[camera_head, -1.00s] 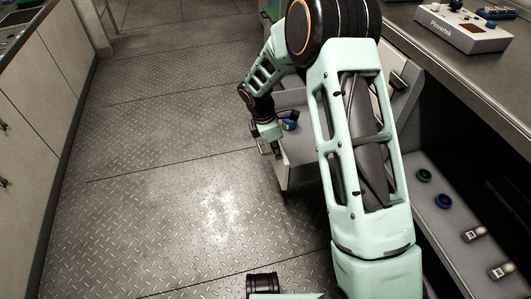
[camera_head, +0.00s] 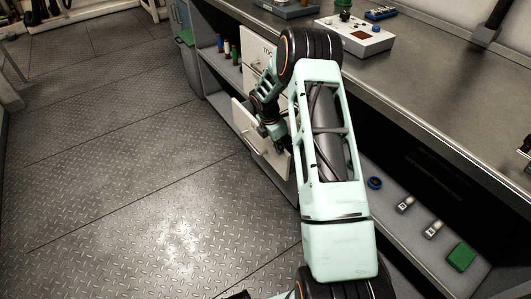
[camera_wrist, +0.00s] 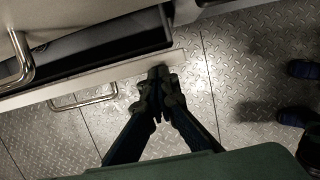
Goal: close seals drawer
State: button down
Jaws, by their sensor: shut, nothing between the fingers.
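The pulled-out drawer, taken as the seals drawer, shows its pale front (camera_head: 245,118) and bar handle below the upper drawer in the head view. No label is readable on it. In the wrist view it is partly open: its front edge (camera_wrist: 95,77) stands out from the cabinet, with a dark gap behind it and its bar handle (camera_wrist: 85,98) on the outer side. My gripper (camera_head: 279,147) is shut and empty at the drawer front's right part. In the wrist view my gripper's fingertips (camera_wrist: 158,75) are at the front's right end; contact is unclear.
The upper drawer (camera_head: 257,50) has lettering starting "TOO" and looks shut; its handle (camera_wrist: 20,60) shows in the wrist view. The worktop (camera_head: 420,95) overhangs a low shelf (camera_head: 410,225) with small items. The plate floor (camera_head: 110,170) at left is clear.

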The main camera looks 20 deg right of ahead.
jog(key=shift+w+d+f, duration=0.1)
jog(key=shift+w+d, duration=0.05)
jog(key=shift+d, duration=0.45)
jog(key=shift+w+d, duration=0.15)
jog(key=shift+d, duration=0.4)
